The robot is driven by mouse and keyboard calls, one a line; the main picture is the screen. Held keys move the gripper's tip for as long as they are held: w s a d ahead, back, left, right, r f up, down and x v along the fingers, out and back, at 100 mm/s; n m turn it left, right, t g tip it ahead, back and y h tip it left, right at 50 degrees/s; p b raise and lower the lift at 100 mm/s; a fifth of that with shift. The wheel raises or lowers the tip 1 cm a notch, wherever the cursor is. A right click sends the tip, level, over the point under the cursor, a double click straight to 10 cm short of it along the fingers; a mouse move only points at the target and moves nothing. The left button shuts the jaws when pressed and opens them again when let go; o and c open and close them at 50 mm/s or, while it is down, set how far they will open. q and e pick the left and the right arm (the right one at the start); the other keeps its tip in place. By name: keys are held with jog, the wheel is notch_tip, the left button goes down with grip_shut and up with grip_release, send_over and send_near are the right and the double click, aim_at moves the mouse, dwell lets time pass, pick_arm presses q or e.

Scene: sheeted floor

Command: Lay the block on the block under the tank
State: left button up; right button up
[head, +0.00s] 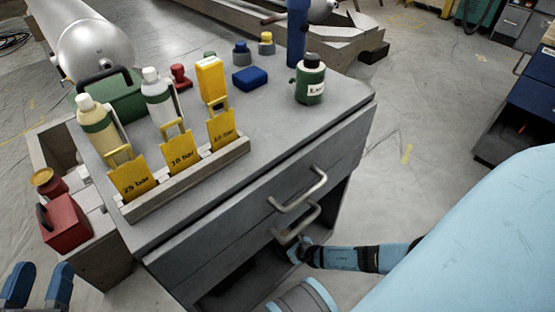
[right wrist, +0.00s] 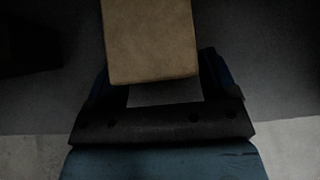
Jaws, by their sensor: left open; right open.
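A tan, wood-like block (right wrist: 150,40) shows in the right wrist view, in the dark space of the grey cabinet. My right gripper (right wrist: 163,75) is open, with its fingers on either side of the block's near end; I cannot tell whether they touch it. In the head view my right gripper (head: 298,252) reaches into the cabinet's opening below the handles, and the block is hidden. The silver tank (head: 92,48) lies at the upper left beyond the cabinet. I cannot make out a block under it. My left gripper (head: 38,286) is open and empty at the lower left.
The grey cabinet (head: 300,135) carries bottles, a rack of yellow tags (head: 190,180), a dark green bottle (head: 310,80) and a blue block (head: 250,78). Two metal handles (head: 298,190) stick out above my right gripper. A red canister (head: 65,222) stands left of the cabinet.

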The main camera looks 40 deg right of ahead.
jog(key=c, duration=0.7)
jog(key=shift+r, duration=0.1)
jog(key=shift+c, duration=0.2)
jog(key=shift+r+p, duration=2.4)
jog(key=shift+r, duration=0.1)
